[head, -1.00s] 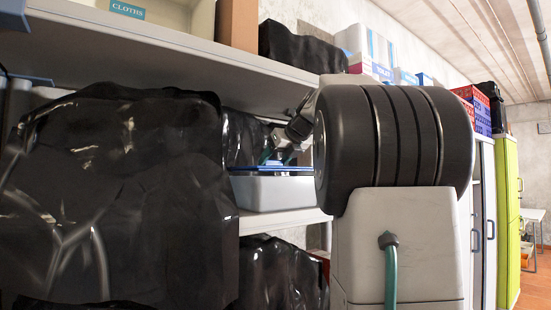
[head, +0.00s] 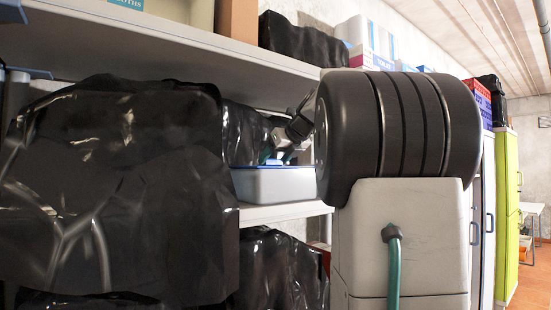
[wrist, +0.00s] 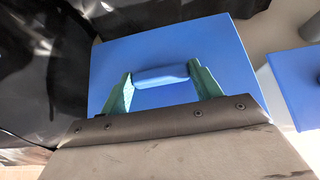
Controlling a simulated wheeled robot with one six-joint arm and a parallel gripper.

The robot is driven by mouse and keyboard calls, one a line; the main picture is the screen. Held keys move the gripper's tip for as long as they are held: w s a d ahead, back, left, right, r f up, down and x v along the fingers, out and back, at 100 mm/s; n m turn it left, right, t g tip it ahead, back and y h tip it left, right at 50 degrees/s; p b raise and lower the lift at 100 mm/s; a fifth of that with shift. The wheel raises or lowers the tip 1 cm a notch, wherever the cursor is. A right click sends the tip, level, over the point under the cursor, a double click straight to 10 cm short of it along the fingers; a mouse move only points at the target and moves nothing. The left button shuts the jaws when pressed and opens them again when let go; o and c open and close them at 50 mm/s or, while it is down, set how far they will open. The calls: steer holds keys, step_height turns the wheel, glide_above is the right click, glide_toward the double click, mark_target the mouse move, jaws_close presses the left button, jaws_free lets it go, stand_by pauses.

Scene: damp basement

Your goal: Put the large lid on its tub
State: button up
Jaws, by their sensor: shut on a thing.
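My gripper (wrist: 162,80) is shut on the light blue handle (wrist: 165,72) of a large blue lid (wrist: 215,50). The handle lies between the two green fingers. In the head view my gripper (head: 284,155) is partly hidden behind my own arm, just above a pale grey tub (head: 275,187) on the shelf. The lid's blue edge (head: 262,168) shows along the tub's top with no clear gap. I cannot tell whether it is fully seated. The tub's right end is hidden by my arm. The wrist view does not clearly show the tub.
Black plastic-wrapped bundles (head: 120,190) fill the left of the head view; another (head: 245,135) stands just behind and left of the tub. An upper shelf (head: 180,50) overhangs it. In the wrist view a second blue panel (wrist: 297,85) lies to the right, apart from the lid.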

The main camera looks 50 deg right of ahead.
steer(key=shift+f, duration=0.1)
steer(key=o, duration=1.1)
steer(key=v, duration=0.7)
steer(key=shift+s, duration=0.4)
steer(key=shift+a, duration=0.1)
